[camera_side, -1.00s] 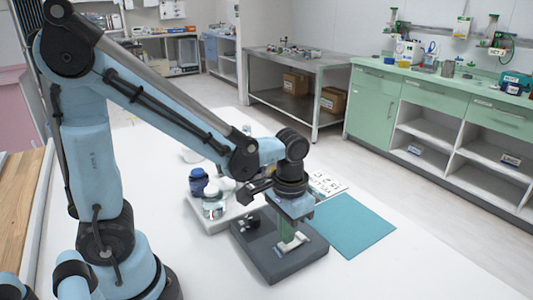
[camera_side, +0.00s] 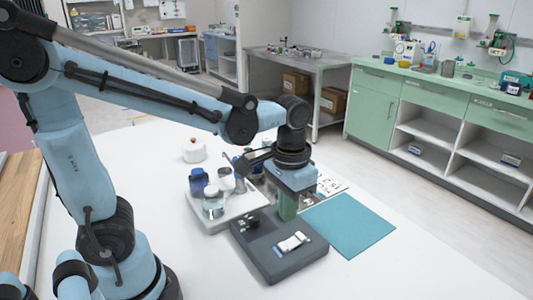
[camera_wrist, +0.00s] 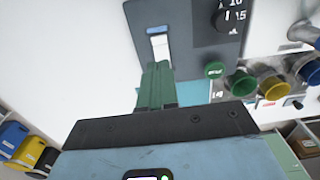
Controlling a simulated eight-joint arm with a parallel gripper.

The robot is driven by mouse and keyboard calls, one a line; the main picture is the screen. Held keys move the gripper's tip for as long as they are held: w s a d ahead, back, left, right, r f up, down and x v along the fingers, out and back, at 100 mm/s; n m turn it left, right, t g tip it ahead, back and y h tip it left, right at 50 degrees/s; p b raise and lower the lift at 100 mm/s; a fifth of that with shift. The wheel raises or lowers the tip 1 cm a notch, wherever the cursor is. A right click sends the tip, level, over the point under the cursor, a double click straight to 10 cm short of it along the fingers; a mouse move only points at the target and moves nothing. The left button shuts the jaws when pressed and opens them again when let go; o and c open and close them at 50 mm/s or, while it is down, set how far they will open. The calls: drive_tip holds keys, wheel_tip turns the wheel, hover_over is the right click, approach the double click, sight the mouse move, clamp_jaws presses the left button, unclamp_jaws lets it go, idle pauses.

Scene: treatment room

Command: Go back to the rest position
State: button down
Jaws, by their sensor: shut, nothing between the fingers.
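My gripper (camera_side: 287,215) points down with its green fingers together and nothing between them. In the side view it is over the back part of a dark grey block-like device (camera_side: 268,256), and its height above it is hard to judge. A small white item (camera_side: 293,242) lies on the device, apart from the fingers. In the wrist view the shut green fingers (camera_wrist: 157,68) point toward the white and blue item (camera_wrist: 160,42) on the grey device (camera_wrist: 205,40).
A white tray (camera_side: 222,219) with a blue-lidded jar (camera_side: 198,182) and other containers stands left of my gripper. A teal mat (camera_side: 350,225) lies to the right. A white lidded pot (camera_side: 194,151) stands farther back. The front right of the white table is clear.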

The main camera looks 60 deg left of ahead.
drive_tip(key=shift+a, duration=0.1)
drive_tip(key=a+t, duration=0.1)
drive_tip(key=t, duration=0.1)
drive_tip(key=s+a+r+t, duration=0.1)
drive_tip(key=t, duration=0.1)
drive_tip(key=a+r+t, duration=0.1)
drive_tip(key=t, duration=0.2)
drive_tip(key=shift+s+a+r, duration=0.15)
drive_tip(key=shift+s+a, duration=0.1)
drive_tip(key=shift+a, duration=0.15)
